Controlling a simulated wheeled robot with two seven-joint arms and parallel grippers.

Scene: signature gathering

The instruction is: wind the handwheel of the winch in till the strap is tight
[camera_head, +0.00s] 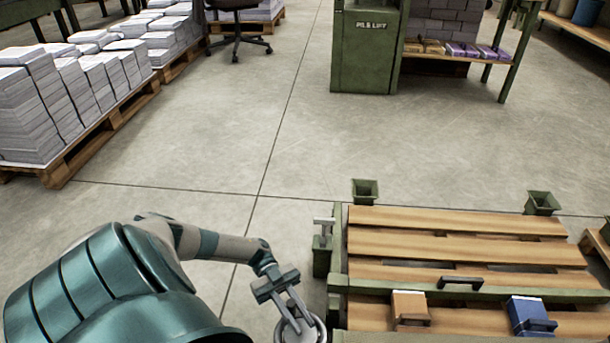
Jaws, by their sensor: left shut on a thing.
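The handwheel (318,331) is a pale metal ring at the bottom edge, beside the left side of the green frame, and is partly cut off by the picture. My left gripper (296,312) reaches down to it from the upper left, with its fingers shut on the wheel. The winch body is mostly out of view below. I cannot make out the strap, so I cannot tell whether it is slack or tight. My right gripper is not in view.
A green-framed slatted wooden platform (455,246) fills the lower right, carrying a tan block (410,304) and a blue block (528,311). Paper stacks on a pallet (100,128) stand upper left. The middle floor is clear.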

